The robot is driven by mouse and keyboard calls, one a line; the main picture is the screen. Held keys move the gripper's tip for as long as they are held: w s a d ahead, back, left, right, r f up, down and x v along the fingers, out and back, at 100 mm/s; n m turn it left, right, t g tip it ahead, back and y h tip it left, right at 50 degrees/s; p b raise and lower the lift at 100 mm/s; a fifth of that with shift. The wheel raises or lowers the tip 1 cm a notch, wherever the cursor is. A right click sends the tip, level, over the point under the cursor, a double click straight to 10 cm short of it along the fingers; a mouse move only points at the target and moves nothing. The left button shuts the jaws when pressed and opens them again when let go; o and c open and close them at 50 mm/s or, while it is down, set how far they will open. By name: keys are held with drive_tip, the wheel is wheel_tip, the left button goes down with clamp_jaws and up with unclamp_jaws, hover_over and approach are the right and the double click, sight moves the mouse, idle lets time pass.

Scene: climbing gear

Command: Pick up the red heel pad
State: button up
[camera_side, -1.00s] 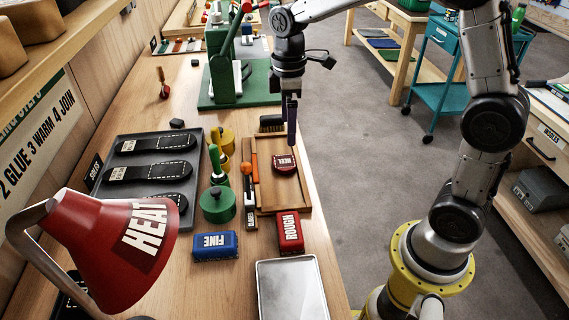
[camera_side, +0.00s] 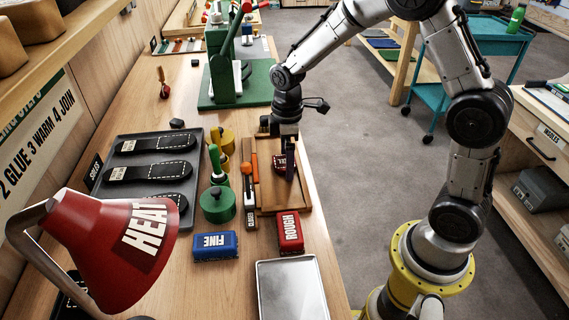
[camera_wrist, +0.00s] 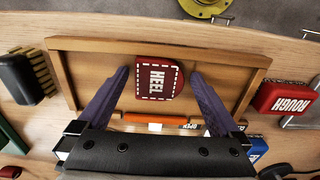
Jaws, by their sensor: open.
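The red heel pad (camera_wrist: 158,80), marked HEEL with white stitching, lies in the shallow wooden tray (camera_wrist: 90,62). In the side view the pad (camera_side: 279,161) is partly hidden by my gripper (camera_side: 286,170). My gripper (camera_wrist: 160,100) is open, with purple fingers on either side of the pad in the wrist view. Gaps show between the pad and both fingers there. The fingertips are low over the tray; whether they touch its floor I cannot tell.
A red ROUGH block (camera_side: 290,232) and a blue FINE block (camera_side: 215,245) stand in front of the tray. A brush (camera_wrist: 28,76) lies beyond it.

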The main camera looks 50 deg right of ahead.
drive_tip(key=c, duration=1.3)
drive_tip(key=shift+o, duration=0.2)
